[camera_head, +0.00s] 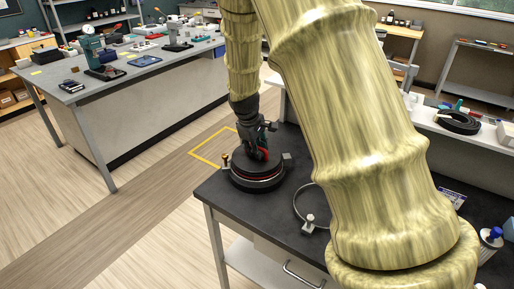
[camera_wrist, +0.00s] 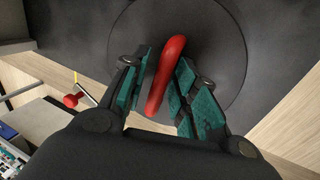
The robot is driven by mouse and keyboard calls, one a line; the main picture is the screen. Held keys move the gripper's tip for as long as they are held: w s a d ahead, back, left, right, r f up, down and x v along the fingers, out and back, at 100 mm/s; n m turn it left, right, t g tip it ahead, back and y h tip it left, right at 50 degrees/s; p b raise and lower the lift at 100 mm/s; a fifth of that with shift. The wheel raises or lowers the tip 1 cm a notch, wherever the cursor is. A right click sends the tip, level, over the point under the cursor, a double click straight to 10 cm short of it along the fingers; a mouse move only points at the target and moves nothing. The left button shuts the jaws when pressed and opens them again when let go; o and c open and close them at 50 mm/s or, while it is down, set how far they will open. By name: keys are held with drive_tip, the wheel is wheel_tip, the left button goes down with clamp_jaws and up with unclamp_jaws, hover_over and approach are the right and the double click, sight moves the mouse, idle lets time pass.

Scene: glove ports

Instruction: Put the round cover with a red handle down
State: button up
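The round cover (camera_head: 243,170) is a dark disc with a red handle (camera_head: 262,154). It is at the left corner of the dark-topped table, on or just above a dark round base (camera_head: 257,184); a thin red line shows between them. I cannot tell whether they touch. My gripper (camera_head: 260,150) points down over the cover. The cover's grey disc (camera_wrist: 215,40) fills the space behind the fingers.
A small orange-topped knob (camera_head: 225,160) and a grey block (camera_head: 287,157) flank the round base. A thin ring (camera_head: 298,203) with a pale clamp lies to its right on the dark table (camera_head: 235,207). A blue-capped bottle (camera_head: 492,236) stands at far right. My arm hides the middle.

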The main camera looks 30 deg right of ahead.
sight(251, 161)
drive_tip(key=shift+r, duration=0.15)
drive_tip(key=b+v, duration=0.2)
drive_tip(key=v, duration=1)
drive_tip(key=shift+r, duration=0.2)
idle(0.4)
